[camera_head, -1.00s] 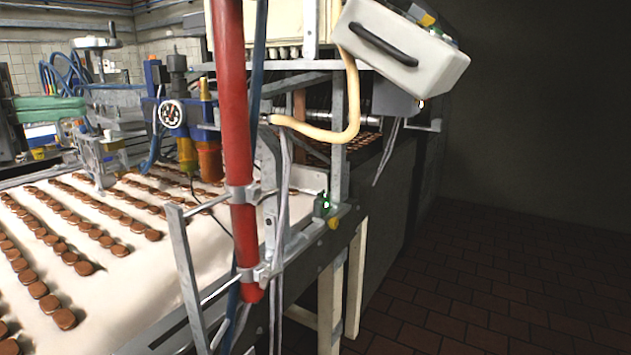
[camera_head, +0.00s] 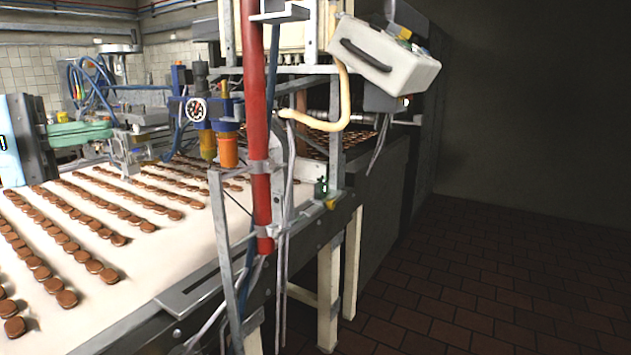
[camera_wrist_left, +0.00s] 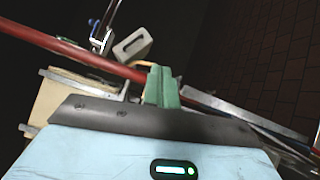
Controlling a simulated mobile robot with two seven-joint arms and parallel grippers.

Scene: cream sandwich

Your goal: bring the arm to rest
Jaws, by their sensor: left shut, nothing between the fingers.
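My left gripper (camera_head: 106,130) reaches in from the left edge of the head view. Its green fingers are shut together with nothing between them, and its pale blue and dark grey body shows behind them. The gripper appears above the far left part of the white conveyor belt (camera_head: 190,240); its exact height is hard to tell. In the left wrist view the green fingers (camera_wrist_left: 161,75) are also shut and empty, pointing toward the machine's red pole. My right gripper is in neither view.
Rows of brown biscuits (camera_head: 95,267) lie on the belt. A red upright pole (camera_head: 260,150), a frame with hoses and a white control box (camera_head: 383,55) stand along the machine's near side. Dark tiled floor (camera_head: 480,280) on the right is clear.

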